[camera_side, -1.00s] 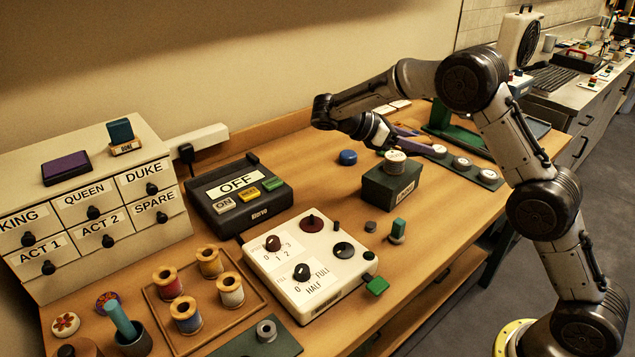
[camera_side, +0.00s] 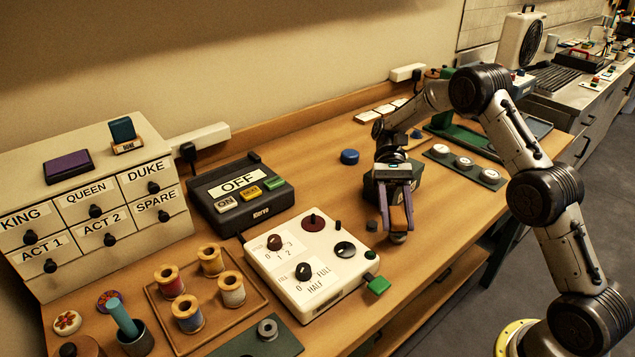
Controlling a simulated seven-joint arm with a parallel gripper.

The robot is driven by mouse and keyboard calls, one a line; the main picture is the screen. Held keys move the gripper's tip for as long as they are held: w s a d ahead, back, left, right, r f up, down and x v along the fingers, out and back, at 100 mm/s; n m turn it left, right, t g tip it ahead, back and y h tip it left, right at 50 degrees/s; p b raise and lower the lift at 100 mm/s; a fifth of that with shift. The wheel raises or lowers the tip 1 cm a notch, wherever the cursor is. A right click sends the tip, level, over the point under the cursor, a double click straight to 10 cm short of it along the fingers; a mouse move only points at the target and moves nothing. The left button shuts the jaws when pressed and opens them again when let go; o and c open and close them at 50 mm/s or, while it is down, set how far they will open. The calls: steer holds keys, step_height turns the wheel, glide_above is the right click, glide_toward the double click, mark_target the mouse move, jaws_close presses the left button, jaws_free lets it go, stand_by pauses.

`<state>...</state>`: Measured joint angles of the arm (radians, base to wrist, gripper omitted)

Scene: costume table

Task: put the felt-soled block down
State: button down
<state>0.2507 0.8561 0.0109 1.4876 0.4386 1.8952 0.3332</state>
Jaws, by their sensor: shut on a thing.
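The felt-soled block shows as a small grey sole (camera_side: 397,238) low between the fingers of my gripper (camera_side: 397,226), right of the white control panel (camera_side: 311,264). Its green upper part is mostly hidden by the gripper. My gripper points down with its purple fingers on either side of the block and is shut on it. The sole is at or very near the tabletop; I cannot tell whether it touches.
A dark green box (camera_side: 412,196) stands just behind my gripper, partly hidden. A small dark disc (camera_side: 372,224) lies left of the fingers, and a green tab (camera_side: 377,286) juts from the panel's front right. Bare wood (camera_side: 440,225) lies to the right.

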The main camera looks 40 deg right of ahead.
steer(key=w+d+r+m+t+y, duration=0.1)
steer(key=w+r+m+t+y, duration=0.15)
steer(key=w+m+t, duration=0.5)
steer(key=w+d+r+m+t+y, duration=0.1)
steer(key=w+r+m+t, duration=0.3)
steer(key=w+m+t, duration=0.35)
glide_above(317, 182)
steer(key=s, duration=0.1)
steer(key=shift+n+y, duration=0.25)
steer(key=shift+n, duration=0.05)
step_height(317, 182, down, 8)
steer(key=shift+f, duration=0.2)
steer(key=shift+w+f, duration=0.4)
steer(key=shift+f, duration=0.2)
steer(key=shift+w+f, duration=0.1)
steer(key=shift+f, duration=1.5)
steer(key=shift+c, duration=1.9)
jaws_free()
steer(key=shift+f, duration=0.1)
